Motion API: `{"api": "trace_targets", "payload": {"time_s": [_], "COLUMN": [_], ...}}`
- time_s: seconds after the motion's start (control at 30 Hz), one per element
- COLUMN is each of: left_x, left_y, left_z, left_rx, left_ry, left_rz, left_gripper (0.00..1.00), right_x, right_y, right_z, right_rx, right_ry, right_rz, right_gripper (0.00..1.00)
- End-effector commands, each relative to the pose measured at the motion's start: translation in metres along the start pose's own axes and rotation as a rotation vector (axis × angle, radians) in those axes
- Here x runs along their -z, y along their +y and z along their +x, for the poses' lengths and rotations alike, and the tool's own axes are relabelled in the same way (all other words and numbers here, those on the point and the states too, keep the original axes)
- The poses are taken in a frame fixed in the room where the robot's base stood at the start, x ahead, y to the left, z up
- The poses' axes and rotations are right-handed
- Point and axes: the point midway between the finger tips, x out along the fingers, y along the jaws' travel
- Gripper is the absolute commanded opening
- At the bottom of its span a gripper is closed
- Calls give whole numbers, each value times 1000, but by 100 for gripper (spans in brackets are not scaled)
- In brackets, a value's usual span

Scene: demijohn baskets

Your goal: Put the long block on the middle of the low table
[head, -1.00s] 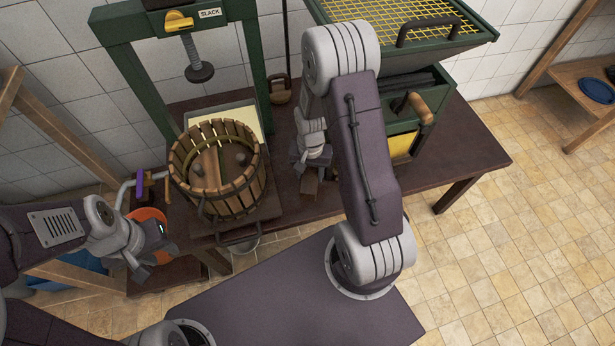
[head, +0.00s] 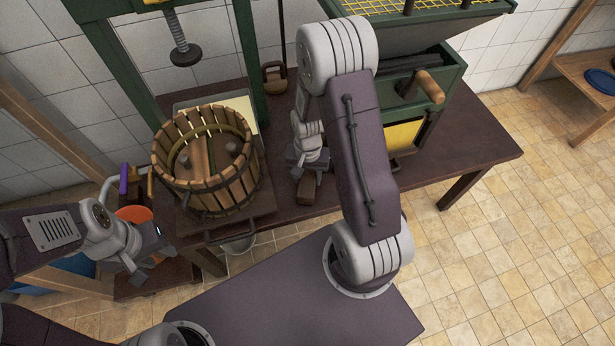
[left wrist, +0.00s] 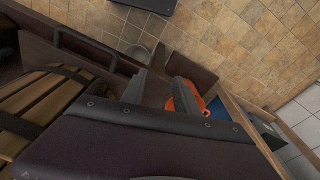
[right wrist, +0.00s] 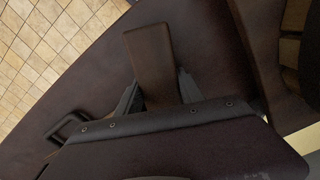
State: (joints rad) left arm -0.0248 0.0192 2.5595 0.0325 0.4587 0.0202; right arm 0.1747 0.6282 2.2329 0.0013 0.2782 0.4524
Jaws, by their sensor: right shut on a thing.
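The long block (right wrist: 150,60) is a dark brown wooden bar, gripped near one end between the fingers of my right gripper (right wrist: 158,92). In the head view the block (head: 307,190) shows below the right gripper, over the bench to the right of the basket. I cannot tell whether it touches the bench top. The low table (left wrist: 196,72) is a small dark brown top beside the bench, partly hidden by my left gripper and an orange bucket (left wrist: 184,97). My left gripper (head: 148,264) is above it, empty, with fingers apart.
A slatted wooden basket (head: 225,180) stands on the dark bench (head: 450,160), under a green press (head: 108,70). A green mill with a wooden handle (head: 431,86) stands behind my right arm. The bench's right end is clear. Tiled floor lies open at right.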

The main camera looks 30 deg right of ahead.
Motion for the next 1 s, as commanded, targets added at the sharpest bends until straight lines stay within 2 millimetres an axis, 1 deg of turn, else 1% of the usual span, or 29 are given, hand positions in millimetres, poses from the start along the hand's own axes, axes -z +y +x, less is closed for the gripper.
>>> {"api": "trace_targets", "payload": {"time_s": [0.13,0.17,0.2,0.23,0.5,0.57,0.67,0.8,0.9,1.0], "left_x": [0,0,0,0,0,0,1,3,4,4], "left_y": [0,0,0,0,0,0,0,0,1,1], "left_z": [2,2,1,1,1,-1,-11,-29,-39,-46], "left_rx": [0,0,0,0,0,0,0,0,0,0], "left_ry": [0,0,0,0,0,0,-1,0,0,0], "left_rz": [0,0,0,0,0,0,0,0,0,0], "left_gripper": [36,36,36,36,36,36,36,36,36,36], "right_x": [0,0,0,0,0,0,1,1,1,1], "right_y": [0,0,0,0,0,0,0,0,0,0], "right_z": [4,4,3,3,3,-1,-19,-58,-84,-103], "right_rx": [0,0,0,0,0,0,1,2,2,1], "right_ry": [0,0,0,0,0,0,2,4,4,3], "right_rz": [0,0,0,0,0,0,0,0,0,0], "right_gripper": [0,51,62,67,67,67,67,67,67,67]}}
